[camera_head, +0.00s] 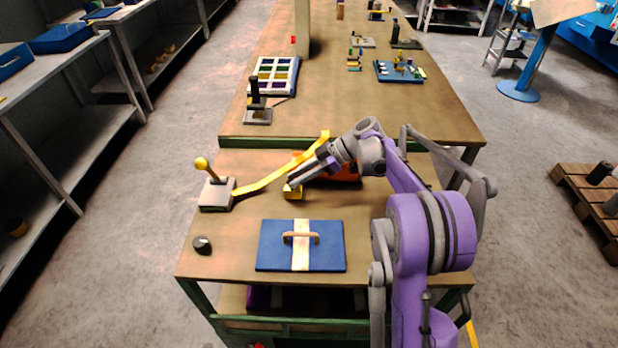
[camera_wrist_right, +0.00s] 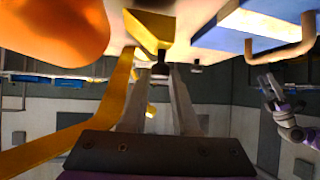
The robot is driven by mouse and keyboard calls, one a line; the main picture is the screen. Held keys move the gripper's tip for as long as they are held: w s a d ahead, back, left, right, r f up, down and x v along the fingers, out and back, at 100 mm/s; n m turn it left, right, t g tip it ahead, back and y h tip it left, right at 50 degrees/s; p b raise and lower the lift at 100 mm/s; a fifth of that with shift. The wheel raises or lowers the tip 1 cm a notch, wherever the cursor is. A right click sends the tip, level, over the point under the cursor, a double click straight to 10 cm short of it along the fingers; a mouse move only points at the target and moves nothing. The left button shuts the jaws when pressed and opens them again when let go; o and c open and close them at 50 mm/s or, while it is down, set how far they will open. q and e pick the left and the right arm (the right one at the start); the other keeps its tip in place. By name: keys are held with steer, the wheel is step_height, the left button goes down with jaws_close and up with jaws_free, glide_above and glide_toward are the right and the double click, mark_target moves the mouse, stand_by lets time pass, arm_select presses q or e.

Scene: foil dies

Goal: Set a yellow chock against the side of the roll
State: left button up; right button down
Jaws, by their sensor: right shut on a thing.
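An orange roll (camera_head: 347,174) lies on the front bench, partly hidden behind my right arm; it is large at the top left of the right wrist view (camera_wrist_right: 50,28). A yellow strip (camera_head: 262,183) runs beside it towards a grey block with a yellow-knobbed lever (camera_head: 215,192). My right gripper (camera_head: 293,184) is shut on a yellow chock (camera_head: 292,193), which also shows in the right wrist view (camera_wrist_right: 150,28). The chock is beside the roll with a narrow gap in that view; its contact with the bench is unclear. My left gripper (camera_wrist_right: 269,88) appears small at the right there, its jaws unclear.
A blue panel with a handle (camera_head: 270,250) lies at the bench front. A dark lump (camera_head: 202,245) sits at the front left. Behind are a compartment tray (camera_head: 252,76), a black-handled stand (camera_head: 257,115) and a blue board (camera_head: 385,78). The bench's front right is clear.

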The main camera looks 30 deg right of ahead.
mark_target(309, 196)
steer(key=d+f, duration=0.2)
steer(key=d, duration=0.2)
steer(key=shift+w+f, duration=0.25)
steer(key=shift+f, duration=0.15)
steer(key=c, duration=0.7)
jaws_free()
steer(key=shift+a, duration=0.1)
